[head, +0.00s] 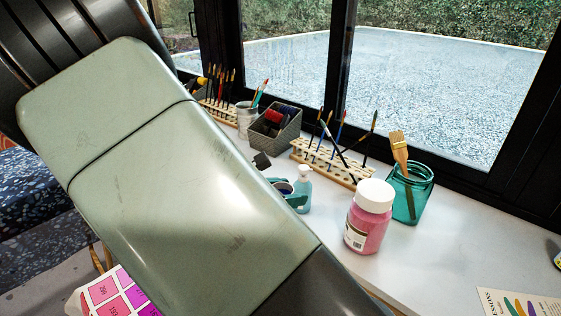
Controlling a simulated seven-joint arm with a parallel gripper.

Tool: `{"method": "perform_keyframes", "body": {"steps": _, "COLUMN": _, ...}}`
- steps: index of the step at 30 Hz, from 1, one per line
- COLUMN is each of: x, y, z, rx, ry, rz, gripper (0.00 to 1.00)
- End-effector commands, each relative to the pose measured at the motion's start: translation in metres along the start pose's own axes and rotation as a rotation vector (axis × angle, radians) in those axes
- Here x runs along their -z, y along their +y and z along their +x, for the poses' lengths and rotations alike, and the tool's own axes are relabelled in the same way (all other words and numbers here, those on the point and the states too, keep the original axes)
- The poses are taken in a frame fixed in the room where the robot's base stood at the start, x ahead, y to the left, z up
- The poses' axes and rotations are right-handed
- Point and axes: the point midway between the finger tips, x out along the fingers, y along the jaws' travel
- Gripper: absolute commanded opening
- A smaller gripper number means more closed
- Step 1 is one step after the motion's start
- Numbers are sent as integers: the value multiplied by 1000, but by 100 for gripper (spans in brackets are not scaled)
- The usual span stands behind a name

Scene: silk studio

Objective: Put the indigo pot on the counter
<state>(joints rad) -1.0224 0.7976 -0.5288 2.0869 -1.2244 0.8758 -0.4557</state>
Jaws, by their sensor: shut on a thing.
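My gripper (283,190) shows only in part past the edge of my arm, near the middle of the view. The white counter (420,262) runs along the window. My arm hides the pot's lower part, so I cannot tell whether it touches a surface.
Close by stand a small clear bottle (304,188), a pink jar with a white lid (368,222) and a teal glass jar with a brush (411,195). Brush racks (330,164) and a grey basket (275,130) line the window. The counter's front right is mostly clear.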

Motion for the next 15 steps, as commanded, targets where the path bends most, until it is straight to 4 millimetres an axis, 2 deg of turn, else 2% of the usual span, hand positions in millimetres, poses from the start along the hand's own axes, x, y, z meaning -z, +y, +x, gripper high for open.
{"method": "perform_keyframes", "body": {"steps": 9, "x": -12, "y": 144, "z": 37, "rx": -138, "ry": -2, "rz": -52, "gripper": 30}}
{"method": "perform_keyframes", "body": {"steps": 12, "x": -20, "y": 184, "z": 49, "rx": -187, "ry": -2, "rz": -72, "gripper": 30}}
{"method": "perform_keyframes", "body": {"steps": 15, "x": -28, "y": 216, "z": 58, "rx": -232, "ry": 0, "rz": -91, "gripper": 30}}
